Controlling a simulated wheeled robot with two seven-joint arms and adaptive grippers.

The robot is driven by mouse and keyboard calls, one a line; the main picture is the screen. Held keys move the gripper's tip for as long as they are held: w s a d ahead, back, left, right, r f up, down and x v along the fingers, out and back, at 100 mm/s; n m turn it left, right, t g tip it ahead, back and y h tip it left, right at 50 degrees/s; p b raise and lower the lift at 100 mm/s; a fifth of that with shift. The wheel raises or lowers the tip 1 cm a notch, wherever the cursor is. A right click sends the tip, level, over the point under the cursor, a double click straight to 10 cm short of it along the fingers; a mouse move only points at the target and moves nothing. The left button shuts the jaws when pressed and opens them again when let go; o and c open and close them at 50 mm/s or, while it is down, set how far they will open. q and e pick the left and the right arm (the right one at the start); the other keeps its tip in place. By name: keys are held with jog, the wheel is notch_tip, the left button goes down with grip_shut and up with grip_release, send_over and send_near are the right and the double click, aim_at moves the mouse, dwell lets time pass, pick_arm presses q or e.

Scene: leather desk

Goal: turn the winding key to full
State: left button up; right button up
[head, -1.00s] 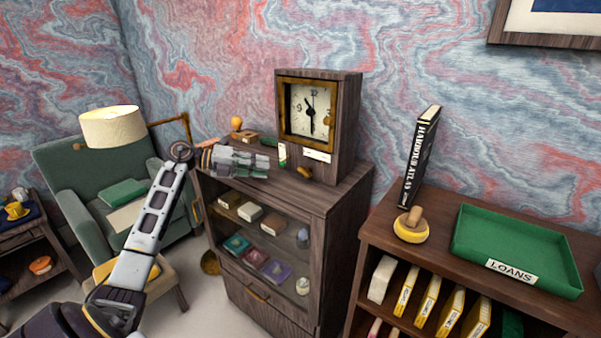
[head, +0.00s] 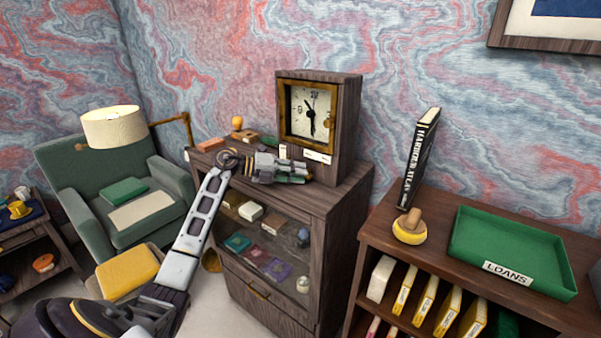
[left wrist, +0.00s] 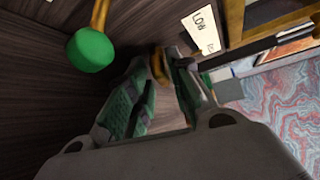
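The dark wooden clock (head: 346,110) stands upright on the cabinet, its round-dialled face (head: 310,98) in a brass frame. The left wrist view shows a brass-coloured key (left wrist: 158,62) low on the clock front, between my left fingertips. My left gripper (head: 306,172) reaches in from the left, just below the clock's white label (head: 318,157). In the left wrist view its green-padded fingers (left wrist: 157,72) stand apart with a gap around the key; I cannot tell whether they touch it. In the head view the gripper hides the key. My right gripper is out of view.
A green ball (left wrist: 90,50) on a brass-coloured rod shows beside my left fingers. A wooden-knobbed stamp (head: 237,123) and small blocks lie on the cabinet top (head: 335,197) left of the clock. A shelf with a green tray (head: 515,245) stands right.

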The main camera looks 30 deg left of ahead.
pick_arm(q)
jog(key=shift+w+d, duration=0.3)
jog(key=shift+d, duration=0.05)
jog(key=shift+d+f, duration=0.1)
jog(key=c, duration=0.4)
grip_shut()
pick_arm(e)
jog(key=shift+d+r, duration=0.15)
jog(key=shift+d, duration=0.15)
pick_arm(q)
jog(key=shift+m+y+p, duration=0.3)
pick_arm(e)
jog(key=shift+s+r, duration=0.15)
